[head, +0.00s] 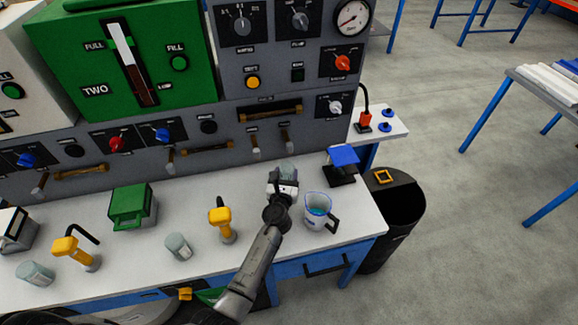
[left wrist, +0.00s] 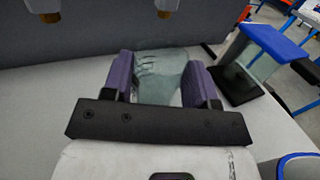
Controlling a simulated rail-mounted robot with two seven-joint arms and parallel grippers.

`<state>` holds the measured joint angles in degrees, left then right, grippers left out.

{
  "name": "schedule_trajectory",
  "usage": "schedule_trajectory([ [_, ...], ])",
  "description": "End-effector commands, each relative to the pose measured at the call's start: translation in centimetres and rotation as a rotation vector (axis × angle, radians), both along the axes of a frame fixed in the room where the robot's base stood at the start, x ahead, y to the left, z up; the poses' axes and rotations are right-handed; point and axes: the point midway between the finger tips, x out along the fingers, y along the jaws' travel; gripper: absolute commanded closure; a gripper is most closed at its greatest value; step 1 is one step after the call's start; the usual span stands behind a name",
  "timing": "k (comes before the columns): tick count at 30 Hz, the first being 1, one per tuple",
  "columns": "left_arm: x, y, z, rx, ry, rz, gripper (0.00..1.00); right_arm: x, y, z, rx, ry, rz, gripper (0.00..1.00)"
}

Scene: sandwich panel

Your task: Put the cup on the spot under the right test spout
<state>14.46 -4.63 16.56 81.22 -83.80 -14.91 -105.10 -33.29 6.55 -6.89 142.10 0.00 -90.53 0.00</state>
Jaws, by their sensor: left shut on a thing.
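The cup (head: 288,169) is a small translucent grey-green one. My left gripper (head: 287,178) is shut on it over the counter, close to the front of the panel. In the left wrist view the cup (left wrist: 160,75) is between the two purple fingers (left wrist: 160,82). The right test spout (head: 286,140) hangs from the panel behind and above the cup; the left one (head: 255,150) is beside it. Two spout tips also show at the top of the left wrist view. The spot is hidden, and I cannot tell whether the cup touches the counter. My right gripper is not in view.
A measuring jug (head: 318,212) stands right of my left arm, and a blue-topped black stand (head: 342,166) is beyond it. A yellow-handled tool (head: 222,222) and another cup (head: 178,247) are to the left. A black bin (head: 395,210) stands past the counter's right edge.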

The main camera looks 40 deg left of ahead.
Motion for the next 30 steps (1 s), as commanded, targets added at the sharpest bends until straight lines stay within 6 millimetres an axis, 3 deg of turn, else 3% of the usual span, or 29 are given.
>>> schedule_trajectory([
  [3,1.5,0.9,-0.1,-0.001,-0.002,0.0,0.88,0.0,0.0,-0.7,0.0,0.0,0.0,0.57],
  [11,2.8,1.6,0.0,0.001,-0.001,0.0,0.88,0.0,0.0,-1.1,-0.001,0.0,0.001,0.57],
  [18,5.7,3.3,-0.2,0.001,-0.002,0.0,0.88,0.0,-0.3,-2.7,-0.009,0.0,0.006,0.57],
  [21,5.5,3.1,-1.4,-0.001,0.0,-0.001,0.88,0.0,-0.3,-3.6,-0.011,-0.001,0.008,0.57],
  [30,5.5,3.2,-1.5,0.0,0.0,0.0,0.88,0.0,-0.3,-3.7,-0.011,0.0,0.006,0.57],
])
